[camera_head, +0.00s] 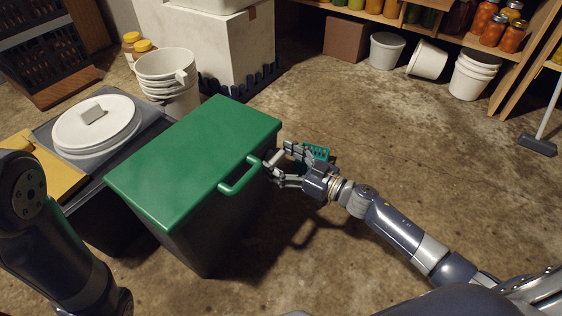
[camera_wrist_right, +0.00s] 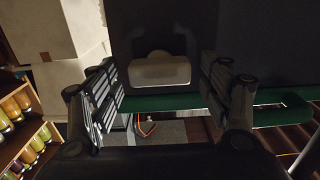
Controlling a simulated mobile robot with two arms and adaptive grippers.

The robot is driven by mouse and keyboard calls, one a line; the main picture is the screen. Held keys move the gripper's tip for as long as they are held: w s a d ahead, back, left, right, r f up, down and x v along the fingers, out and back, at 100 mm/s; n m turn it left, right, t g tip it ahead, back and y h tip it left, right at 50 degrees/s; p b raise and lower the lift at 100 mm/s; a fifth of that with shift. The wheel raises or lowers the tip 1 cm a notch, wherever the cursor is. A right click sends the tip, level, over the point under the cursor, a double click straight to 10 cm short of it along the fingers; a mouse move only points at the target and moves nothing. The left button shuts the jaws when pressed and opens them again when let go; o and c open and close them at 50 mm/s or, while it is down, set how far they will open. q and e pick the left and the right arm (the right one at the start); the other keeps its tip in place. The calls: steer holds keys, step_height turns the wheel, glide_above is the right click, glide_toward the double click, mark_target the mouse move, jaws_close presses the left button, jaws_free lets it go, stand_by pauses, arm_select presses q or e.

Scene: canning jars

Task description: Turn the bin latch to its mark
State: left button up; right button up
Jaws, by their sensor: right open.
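The bin has a dark body (camera_head: 206,225) and a green lid (camera_head: 195,148) with a green handle (camera_head: 240,176) at its right edge. My right gripper (camera_head: 277,165) is at the bin's right side, beside the handle. In the right wrist view the gripper (camera_wrist_right: 161,68) is open, one finger on each side of a pale grey latch (camera_wrist_right: 160,72) on the dark bin wall. Gaps show between the latch and both fingers. The latch lies crosswise in that view, with a rounded hub above it. I cannot make out a mark. The latch is hidden in the head view.
A teal slotted object (camera_head: 316,152) lies just behind my right gripper. Stacked white buckets (camera_head: 167,75) and a dark tub with a white lid (camera_head: 97,122) stand left of the bin. The floor (camera_head: 430,150) to the right is clear.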

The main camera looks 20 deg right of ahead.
steer(key=c, duration=1)
steer(key=shift+c, duration=0.2)
